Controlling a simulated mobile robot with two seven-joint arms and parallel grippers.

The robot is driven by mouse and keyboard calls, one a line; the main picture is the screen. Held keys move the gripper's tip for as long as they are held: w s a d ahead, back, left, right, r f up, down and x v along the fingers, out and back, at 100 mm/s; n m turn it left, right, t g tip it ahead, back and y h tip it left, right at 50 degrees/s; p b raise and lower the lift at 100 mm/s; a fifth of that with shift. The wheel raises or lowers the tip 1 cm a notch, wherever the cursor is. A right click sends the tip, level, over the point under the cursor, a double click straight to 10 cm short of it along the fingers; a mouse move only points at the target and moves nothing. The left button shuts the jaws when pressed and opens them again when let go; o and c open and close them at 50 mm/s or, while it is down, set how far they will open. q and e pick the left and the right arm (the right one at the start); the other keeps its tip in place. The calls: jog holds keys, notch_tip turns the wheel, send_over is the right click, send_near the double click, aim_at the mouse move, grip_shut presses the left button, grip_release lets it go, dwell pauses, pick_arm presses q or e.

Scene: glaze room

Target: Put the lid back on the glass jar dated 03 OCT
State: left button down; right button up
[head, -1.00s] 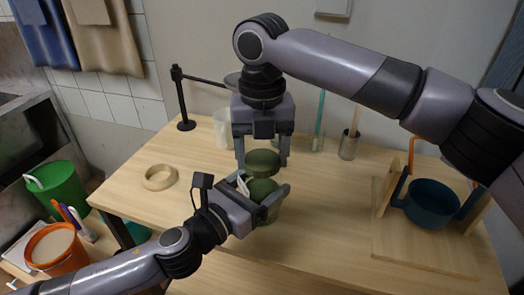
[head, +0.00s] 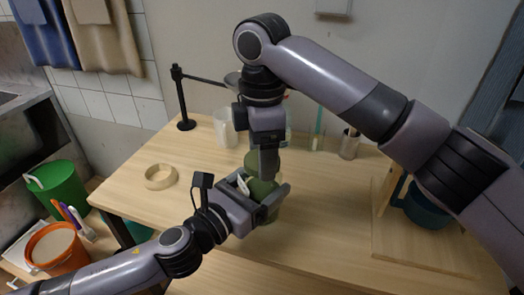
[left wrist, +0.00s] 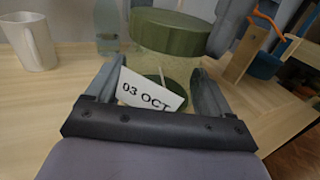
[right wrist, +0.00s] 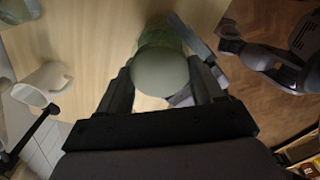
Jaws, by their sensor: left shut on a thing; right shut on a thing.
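The glass jar (head: 262,188) shows green and stands upright over the table. A white tag (left wrist: 150,93) reading 03 OCT hangs at its side in the left wrist view. My left gripper (head: 263,200) is shut on the jar from the side. My right gripper (head: 266,172) points down from above, shut on the round green lid (head: 251,158). The lid is roughly level over the jar in the left wrist view (left wrist: 170,32). It covers much of the jar in the right wrist view (right wrist: 162,70). I cannot tell whether lid and rim touch.
A pale ring (head: 160,177) lies on the table (head: 190,215) at left. A white jug (head: 224,128), a black stand (head: 181,100) and a metal cup (head: 349,144) stand at the back. A blue pot (head: 425,207) is at right, partly behind my right arm.

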pick_arm(q)
jog(key=shift+f, duration=0.1)
pick_arm(e)
jog(key=m, duration=0.6)
jog(key=shift+m, duration=0.3)
jog(key=m, duration=0.7)
jog(key=shift+m, duration=0.4)
jog(key=m, duration=1.3)
jog(key=shift+f+m, duration=0.1)
jog(key=shift+m, duration=0.2)
jog(key=o, duration=1.2)
jog(key=shift+o, duration=0.2)
notch_tip(320, 180, up, 12)
